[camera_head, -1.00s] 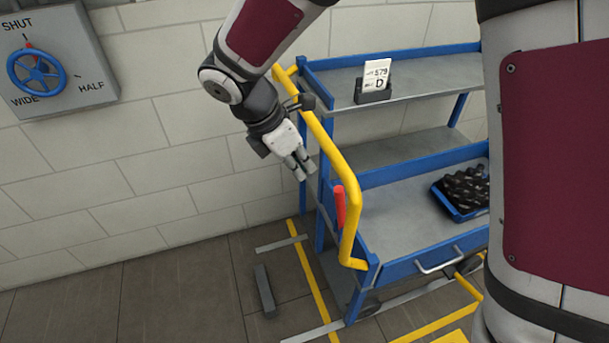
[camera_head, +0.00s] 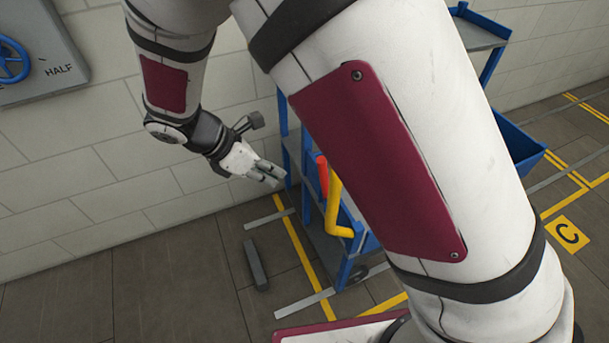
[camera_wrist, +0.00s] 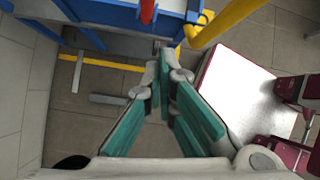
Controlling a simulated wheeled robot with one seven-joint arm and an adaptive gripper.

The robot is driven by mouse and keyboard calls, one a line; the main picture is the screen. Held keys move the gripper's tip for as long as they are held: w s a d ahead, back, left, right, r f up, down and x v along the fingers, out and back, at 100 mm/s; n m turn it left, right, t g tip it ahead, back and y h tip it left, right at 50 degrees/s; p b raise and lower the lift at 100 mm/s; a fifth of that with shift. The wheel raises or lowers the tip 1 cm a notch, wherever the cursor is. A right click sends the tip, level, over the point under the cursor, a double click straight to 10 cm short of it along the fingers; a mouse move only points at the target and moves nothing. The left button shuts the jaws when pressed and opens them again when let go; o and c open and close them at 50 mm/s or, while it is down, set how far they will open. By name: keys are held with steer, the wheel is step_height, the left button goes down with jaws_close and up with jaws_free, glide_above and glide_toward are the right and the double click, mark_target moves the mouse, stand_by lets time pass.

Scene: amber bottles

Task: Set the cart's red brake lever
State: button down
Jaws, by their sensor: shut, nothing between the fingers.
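The red brake lever (camera_head: 322,175) stands nearly upright beside the cart's yellow handle (camera_head: 333,208) in the head view. In the wrist view the red lever (camera_wrist: 148,10) is cut off by the top edge, in front of the blue cart frame (camera_wrist: 105,14). My gripper (camera_head: 277,175) is left of the lever in the head view, a short gap away and not touching it. In the wrist view its green-padded fingers (camera_wrist: 164,62) come together at the tips, shut with nothing between them. My arm hides most of the blue cart (camera_head: 347,268).
The tiled wall (camera_head: 75,155) lies behind and left of my gripper. A blue valve wheel (camera_head: 12,60) is on a grey wall panel at the upper left. A dark grey block (camera_head: 256,265) lies on the floor by yellow and grey markings. Open floor lies at the lower left.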

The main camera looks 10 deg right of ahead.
steer(key=shift+s+a+f+t+h, duration=0.2)
steer(key=shift+a+f+t+h, duration=0.55)
steer(key=shift+s+a+f+t+h, duration=0.2)
steer(key=shift+a+f+t+h, duration=0.5)
steer(key=shift+t+h, duration=0.05)
steer(key=d+r+p+x, duration=0.1)
steer(key=r+x, duration=0.1)
steer(key=x, duration=1.1)
steer(key=shift+w+d+r, duration=0.15)
steer(key=shift+w+d, duration=0.05)
steer(key=shift+w, duration=0.2)
